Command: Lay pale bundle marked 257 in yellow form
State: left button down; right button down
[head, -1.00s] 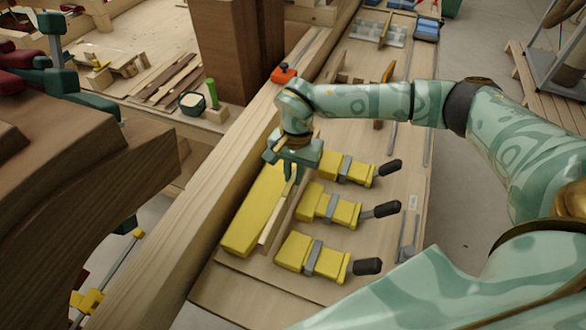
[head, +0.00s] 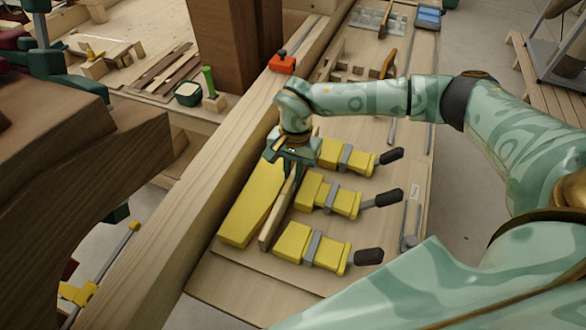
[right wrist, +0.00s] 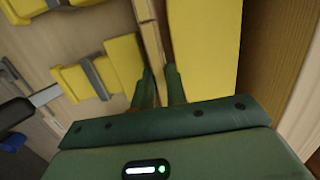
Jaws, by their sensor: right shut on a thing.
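The yellow form (head: 248,212) is a long block lying on the bench board. My right gripper (head: 290,174) is shut on a thin pale bundle (head: 275,221), which stands on edge along the form's right side, between it and the yellow clamps. In the right wrist view, my right gripper's fingertips (right wrist: 161,82) close around the pale bundle (right wrist: 151,35), with the yellow form (right wrist: 205,50) right beside it. I cannot tell whether the bundle touches the form or the board. No number is readable on it. My left gripper is not in view.
Several yellow clamps with black handles, such as the nearest clamp (head: 294,242), lie close to the right of the bundle. A thick wooden beam (head: 200,200) runs along the form's left. A red block (head: 282,65) sits on the beam farther back. A brown post (head: 235,45) stands behind.

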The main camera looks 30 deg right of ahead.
jog(key=c, duration=1.3)
grip_release()
jog(key=shift+f, duration=0.1)
jog(key=r, duration=0.5)
jog(key=w+d+r, duration=0.1)
jog(key=r, duration=1)
jog(key=shift+w+d+r, duration=0.1)
jog(key=shift+w+d, duration=0.05)
jog(key=shift+d, duration=0.05)
jog(key=shift+d, duration=0.1)
